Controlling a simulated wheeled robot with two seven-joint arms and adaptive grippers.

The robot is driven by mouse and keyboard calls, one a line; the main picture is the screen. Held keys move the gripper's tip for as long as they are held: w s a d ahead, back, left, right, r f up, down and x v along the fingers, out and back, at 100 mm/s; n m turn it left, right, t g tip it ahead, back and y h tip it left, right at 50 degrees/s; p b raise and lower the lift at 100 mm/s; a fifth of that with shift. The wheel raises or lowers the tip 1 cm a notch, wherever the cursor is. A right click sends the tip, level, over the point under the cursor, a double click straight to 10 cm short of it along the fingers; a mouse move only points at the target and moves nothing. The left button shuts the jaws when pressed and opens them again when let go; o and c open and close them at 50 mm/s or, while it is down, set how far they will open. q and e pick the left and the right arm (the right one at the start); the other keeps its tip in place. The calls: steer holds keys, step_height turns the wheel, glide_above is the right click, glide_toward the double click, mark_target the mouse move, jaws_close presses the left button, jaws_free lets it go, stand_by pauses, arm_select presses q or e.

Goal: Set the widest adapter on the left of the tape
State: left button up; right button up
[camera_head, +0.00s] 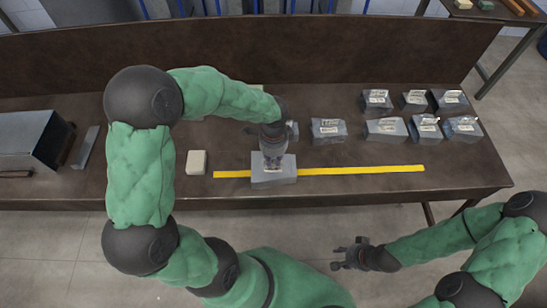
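A grey block-shaped adapter (262,181) is at the table's front, covering part of the left half of the yellow tape (365,170). My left gripper (273,165) points down at the top of this adapter. Its fingers are too small and foreshortened to show whether they are closed on it. I cannot tell whether the adapter rests on the table. Several other grey adapters, with pale labels on top, stand at the back right, among them a wide one (386,129) and one further left (328,130). My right gripper (343,256) is open and empty, in front of the table over the floor.
A pale block (196,162) lies left of the tape. A dark metal box (35,138) and a grey bar (85,147) are at the far left. A brown panel (300,52) runs along the table's back. The tape's right half is clear.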

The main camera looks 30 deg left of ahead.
arm_select(q)
steer(key=shift+o, duration=0.8)
steer(key=shift+r, duration=0.15)
step_height(320, 180, up, 12)
